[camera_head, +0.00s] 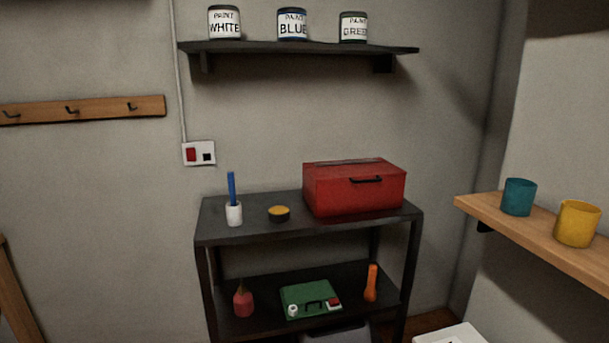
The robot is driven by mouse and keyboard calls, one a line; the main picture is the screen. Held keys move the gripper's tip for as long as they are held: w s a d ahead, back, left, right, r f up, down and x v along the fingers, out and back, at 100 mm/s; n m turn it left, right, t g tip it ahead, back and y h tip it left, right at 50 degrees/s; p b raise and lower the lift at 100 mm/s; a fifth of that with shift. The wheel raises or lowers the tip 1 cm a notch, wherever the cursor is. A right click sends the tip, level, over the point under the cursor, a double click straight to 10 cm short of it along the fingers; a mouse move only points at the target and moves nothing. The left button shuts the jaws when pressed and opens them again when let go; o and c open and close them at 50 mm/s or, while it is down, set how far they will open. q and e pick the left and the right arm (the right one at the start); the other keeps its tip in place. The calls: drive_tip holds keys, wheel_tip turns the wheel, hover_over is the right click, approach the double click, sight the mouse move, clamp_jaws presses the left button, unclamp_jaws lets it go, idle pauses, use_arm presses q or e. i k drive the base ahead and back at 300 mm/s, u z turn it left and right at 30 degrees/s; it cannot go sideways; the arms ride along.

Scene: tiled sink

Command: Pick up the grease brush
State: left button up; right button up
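A blue stick-like handle (231,187) stands upright in a small white cup (234,214) at the left of the dark shelf unit's top (252,230). It looks like the grease brush, but its lower end is hidden inside the cup and no bristles show. A low round tin with a yellow top (279,213) sits to the right of the cup, apart from it. Neither of my grippers is in view.
A red toolbox (354,189) fills the top's right side. The lower shelf holds a red bottle (243,301), a green case (312,299) and an orange object (371,284). A wooden shelf (550,239) with two cups juts in at right. Paint cans (292,24) stand above.

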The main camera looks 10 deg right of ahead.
sight(230, 174)
drive_tip(key=z, duration=0.25)
drive_tip(key=i, duration=1.05)
drive_tip(key=u, duration=0.35)
